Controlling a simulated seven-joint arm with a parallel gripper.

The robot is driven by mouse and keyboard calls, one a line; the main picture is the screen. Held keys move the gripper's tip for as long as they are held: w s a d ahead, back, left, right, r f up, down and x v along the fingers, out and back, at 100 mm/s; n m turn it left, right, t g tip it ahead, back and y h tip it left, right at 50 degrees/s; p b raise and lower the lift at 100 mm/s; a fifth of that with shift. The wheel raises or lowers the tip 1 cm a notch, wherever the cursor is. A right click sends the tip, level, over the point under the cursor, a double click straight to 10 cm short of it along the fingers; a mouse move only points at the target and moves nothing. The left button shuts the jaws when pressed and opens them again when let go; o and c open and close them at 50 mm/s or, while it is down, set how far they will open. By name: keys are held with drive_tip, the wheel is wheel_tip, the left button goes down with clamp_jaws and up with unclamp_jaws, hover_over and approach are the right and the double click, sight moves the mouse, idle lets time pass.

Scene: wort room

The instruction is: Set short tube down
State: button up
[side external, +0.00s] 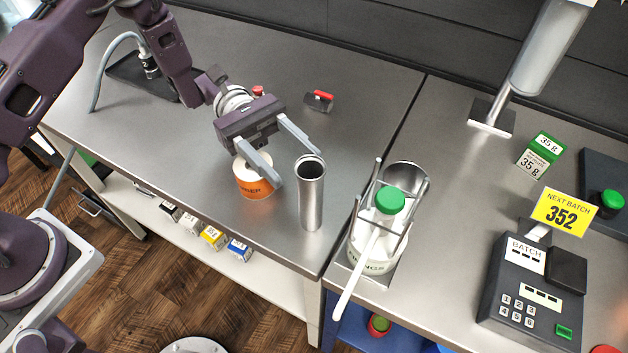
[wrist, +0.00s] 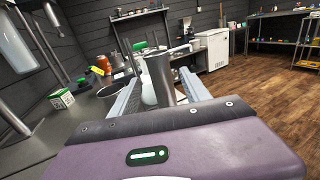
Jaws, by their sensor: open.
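A plain steel tube (side external: 311,200) stands upright on the steel bench near its front right corner, its open mouth up. My gripper (side external: 297,165) is open, with its two grey fingers reaching toward the tube's upper part. In the wrist view the tube (wrist: 161,80) shows between the fingers, near their tips. I cannot tell whether either finger touches it. Beyond the tube, a white green-capped bottle (side external: 371,236) stands in a wire holder, with a wider metal cylinder (side external: 408,177) behind it. The tube partly hides this bottle in the wrist view.
An orange-labelled tub (side external: 254,187) stands under my gripper's near side. A red-handled item (side external: 319,100) lies toward the back. A seam and the bench's front edge lie close to the tube. A keypad unit (side external: 530,290) is at right.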

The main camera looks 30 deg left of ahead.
drive_tip(key=s+a+r+m+t+y, duration=0.6)
drive_tip(key=s+a+r+y, duration=0.1)
drive_tip(key=a, duration=0.3)
drive_tip(key=s+a+r+m+t+y, duration=0.6)
drive_tip(key=s+a+r+m+y, duration=0.1)
drive_tip(key=s+a+y, duration=0.2)
drive_tip(key=shift+s+a+r+y, duration=0.2)
drive_tip(key=shift+s+a+y, duration=0.15)
drive_tip(key=shift+s, duration=0.25)
